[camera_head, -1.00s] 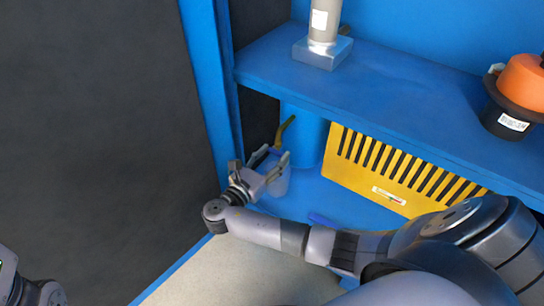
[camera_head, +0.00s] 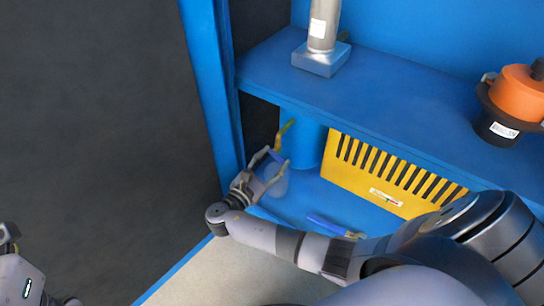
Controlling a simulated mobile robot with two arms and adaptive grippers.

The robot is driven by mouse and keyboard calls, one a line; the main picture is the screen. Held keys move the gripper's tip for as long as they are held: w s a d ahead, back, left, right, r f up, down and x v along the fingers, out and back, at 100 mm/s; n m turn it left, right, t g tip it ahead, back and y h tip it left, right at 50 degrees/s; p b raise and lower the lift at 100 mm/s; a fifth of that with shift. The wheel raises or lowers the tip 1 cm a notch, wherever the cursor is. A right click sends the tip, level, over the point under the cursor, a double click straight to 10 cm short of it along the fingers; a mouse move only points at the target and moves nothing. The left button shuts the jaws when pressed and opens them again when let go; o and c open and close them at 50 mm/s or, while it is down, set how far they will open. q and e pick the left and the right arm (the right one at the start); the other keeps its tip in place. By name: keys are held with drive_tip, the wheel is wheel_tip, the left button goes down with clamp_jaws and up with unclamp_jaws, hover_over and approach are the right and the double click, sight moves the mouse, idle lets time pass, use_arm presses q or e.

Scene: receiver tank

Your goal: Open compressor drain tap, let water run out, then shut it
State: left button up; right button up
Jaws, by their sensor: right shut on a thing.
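A blue tank (camera_head: 306,146) stands under the blue shelf at the left. The drain tap, with a yellow-brass part (camera_head: 284,132), shows beside it, slanting up from my right gripper (camera_head: 278,158). That gripper is at the tap and shut on it; the fingers hide the exact contact and the lever's angle is hard to read. A pale translucent container (camera_head: 278,184) shows just below the fingers, partly hidden by them. I cannot tell whether water is running.
The blue shelf (camera_head: 400,120) overhangs the right gripper's area, and a blue post (camera_head: 212,95) stands left of it. A yellow slotted panel (camera_head: 385,178) is on the right. A blue-handled item (camera_head: 330,226) lies near my right forearm. An orange-and-black unit (camera_head: 520,92) sits on the shelf.

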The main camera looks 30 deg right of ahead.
drive_tip(key=shift+w+a+f+m, duration=0.1)
drive_tip(key=shift+f+m, duration=0.05)
drive_tip(key=shift+m, duration=1.05)
drive_tip(key=shift+w+d+f+m, duration=0.1)
drive_tip(key=shift+f+m, duration=0.1)
drive_tip(key=shift+m, duration=1)
drive_tip(key=shift+a+f+m, duration=0.1)
drive_tip(key=shift+f+m, duration=0.05)
drive_tip(key=shift+m, duration=1.05)
drive_tip(key=o, duration=1.2)
drive_tip(key=shift+c, duration=0.2)
